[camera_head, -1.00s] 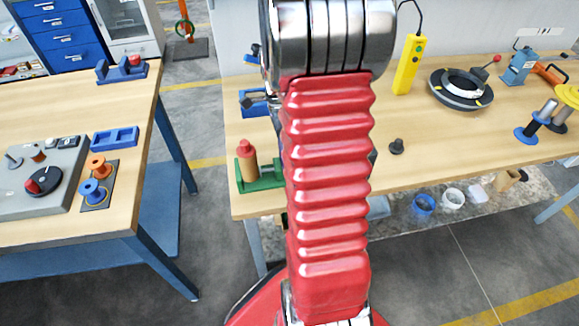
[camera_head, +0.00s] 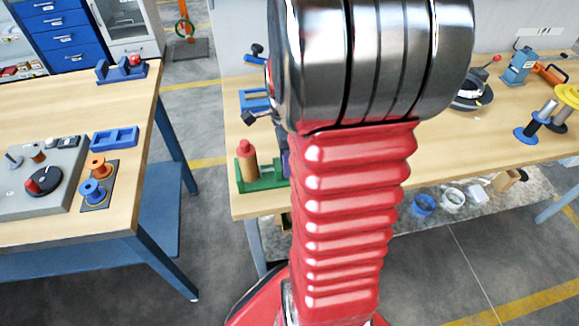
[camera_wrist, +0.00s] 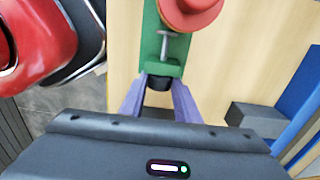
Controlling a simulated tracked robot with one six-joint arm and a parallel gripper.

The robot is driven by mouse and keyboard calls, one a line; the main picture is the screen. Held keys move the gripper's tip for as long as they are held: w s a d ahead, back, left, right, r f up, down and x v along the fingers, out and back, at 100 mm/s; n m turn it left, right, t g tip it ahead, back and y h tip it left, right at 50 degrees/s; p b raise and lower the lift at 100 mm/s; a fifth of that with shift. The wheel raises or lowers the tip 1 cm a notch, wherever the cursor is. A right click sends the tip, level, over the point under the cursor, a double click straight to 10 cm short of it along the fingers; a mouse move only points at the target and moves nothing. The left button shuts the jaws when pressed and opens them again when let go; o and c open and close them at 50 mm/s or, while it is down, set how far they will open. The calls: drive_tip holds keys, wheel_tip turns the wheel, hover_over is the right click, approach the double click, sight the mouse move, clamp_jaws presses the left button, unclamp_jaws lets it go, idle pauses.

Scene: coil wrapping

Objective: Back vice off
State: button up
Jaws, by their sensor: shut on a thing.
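The green vice (camera_head: 264,181) stands at the near left corner of the right-hand bench, with a tan, red-topped cylinder (camera_head: 247,163) at its left end. In the wrist view the green vice (camera_wrist: 174,22) runs up the picture, with the red top (camera_wrist: 190,10) at the upper edge. Its metal screw (camera_wrist: 164,48) points toward a dark knob (camera_wrist: 160,82). My gripper (camera_wrist: 159,86) has purple fingers on both sides of this knob and is shut on it. In the head view my arm hides most of the gripper.
Blue and grey blocks (camera_wrist: 300,95) lie right of the fingers in the wrist view. A blue tool (camera_head: 521,66) and yellow spool (camera_head: 568,94) stand farther right on the bench. The left table (camera_head: 60,110) is apart, across a floor gap.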

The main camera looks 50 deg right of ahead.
drive_tip(key=shift+w+r, duration=0.1)
drive_tip(key=shift+s+a+t+h, duration=0.1)
drive_tip(key=shift+s+t+h, duration=0.05)
drive_tip(key=shift+t+h, duration=0.55)
drive_tip(key=shift+s+a+t+h, duration=0.1)
drive_tip(key=shift+t+h, duration=0.3)
drive_tip(key=shift+t, duration=0.5)
drive_tip(key=o, duration=0.6)
drive_tip(key=shift+w+d+g+y, duration=0.1)
drive_tip(key=shift+w+g+y, duration=0.05)
drive_tip(key=shift+g+y, duration=0.55)
drive_tip(key=shift+w+d+g+y, duration=0.1)
drive_tip(key=shift+g+y, duration=0.3)
drive_tip(key=shift+g, duration=0.5)
drive_tip(key=shift+w+d+f+g+y, duration=0.15)
drive_tip(key=shift+g+y, duration=0.35)
drive_tip(key=shift+g, duration=0.25)
drive_tip(key=shift+w+d+f+g+y, duration=0.15)
drive_tip(key=shift+g+y, duration=0.35)
drive_tip(key=shift+g, duration=0.25)
